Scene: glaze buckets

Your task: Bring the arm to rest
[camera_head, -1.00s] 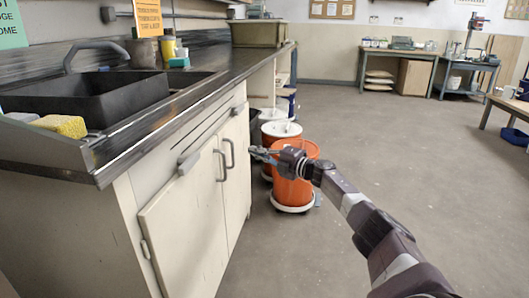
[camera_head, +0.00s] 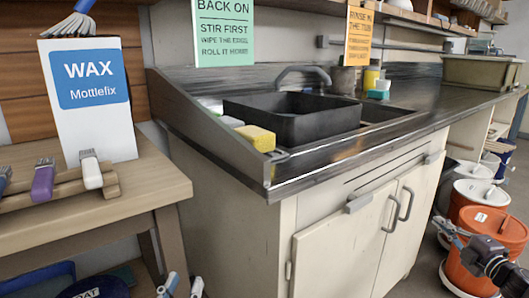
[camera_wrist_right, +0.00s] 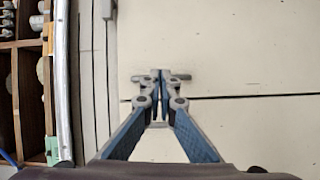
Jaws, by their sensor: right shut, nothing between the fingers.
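My right gripper (camera_head: 448,232) shows at the lower right of the head view, in front of the orange bucket. In the right wrist view my right gripper (camera_wrist_right: 160,82) has its fingertips together, with nothing between them. Pale cabinet doors (camera_wrist_right: 240,50) fill much of that view behind the fingers; I cannot tell the gap to them. Two separate fingertips of my left gripper (camera_head: 183,287) show at the bottom edge of the head view, spread and apparently empty; the rest of that arm is out of frame.
The sink cabinet (camera_head: 340,235) stands mid-view with a black basin (camera_head: 290,120) and yellow sponge (camera_head: 256,138). Orange buckets (camera_head: 500,228) stand to its right. A wooden table (camera_head: 110,215) at left holds a wax box (camera_head: 95,125) and brushes.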

